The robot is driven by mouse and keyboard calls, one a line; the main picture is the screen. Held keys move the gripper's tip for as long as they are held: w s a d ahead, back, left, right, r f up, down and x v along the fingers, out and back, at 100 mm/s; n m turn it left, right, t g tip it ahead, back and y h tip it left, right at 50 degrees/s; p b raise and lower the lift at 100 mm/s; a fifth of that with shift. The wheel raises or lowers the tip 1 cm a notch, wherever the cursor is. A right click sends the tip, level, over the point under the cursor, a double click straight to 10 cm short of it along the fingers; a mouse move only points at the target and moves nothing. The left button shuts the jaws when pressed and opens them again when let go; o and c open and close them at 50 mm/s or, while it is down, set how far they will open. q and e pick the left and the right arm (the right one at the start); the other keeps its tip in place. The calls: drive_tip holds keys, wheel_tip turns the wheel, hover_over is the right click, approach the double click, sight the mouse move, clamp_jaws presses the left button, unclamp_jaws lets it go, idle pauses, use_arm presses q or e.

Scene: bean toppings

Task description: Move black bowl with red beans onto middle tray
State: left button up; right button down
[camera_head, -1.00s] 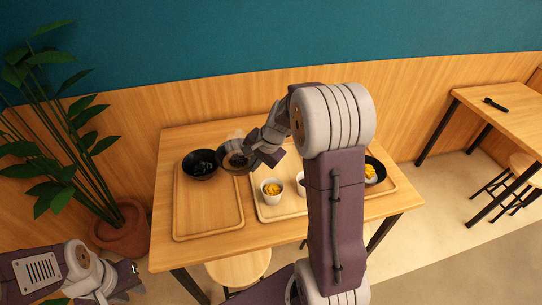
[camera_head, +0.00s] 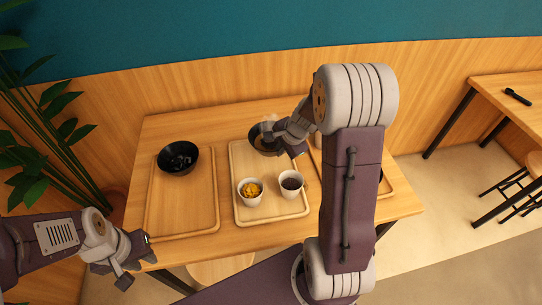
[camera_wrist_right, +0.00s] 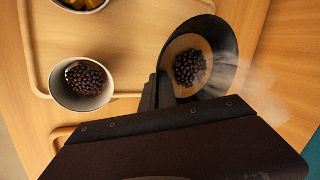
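My right gripper (camera_head: 282,137) is shut on the rim of a black bowl (camera_head: 257,138) at the back of the middle tray (camera_head: 268,172). The right wrist view shows dark red beans (camera_wrist_right: 190,67) inside this bowl (camera_wrist_right: 226,50), with faint steam beside it. The bowl overlaps the tray's back end; I cannot tell whether it touches the tray. The tray's bare surface also shows in the right wrist view (camera_wrist_right: 130,45). My left gripper (camera_head: 138,263) looks open and empty, in front of the table's left corner.
Another black bowl (camera_head: 178,158) with dark contents sits at the back of the left tray (camera_head: 185,212). A white cup with yellow food (camera_head: 250,191) and a white cup of beans (camera_head: 291,184) stand on the middle tray's front. My right arm hides much of the right tray.

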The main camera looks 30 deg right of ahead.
sight(272, 155)
drive_tip(key=w, duration=0.1)
drive_tip(key=w+a+f, duration=0.1)
drive_tip(key=w+f, duration=0.1)
drive_tip(key=shift+w+a, duration=0.2)
drive_tip(key=shift+a, duration=0.15)
wheel_tip(272, 155, down, 3)
drive_tip(key=shift+d+f+b, duration=0.1)
drive_tip(key=shift+f+b, duration=0.1)
drive_tip(key=shift+b, duration=0.95)
drive_tip(key=shift+f, duration=0.4)
drive_tip(key=shift+r, duration=0.1)
drive_tip(key=c, duration=1.7)
unclamp_jaws()
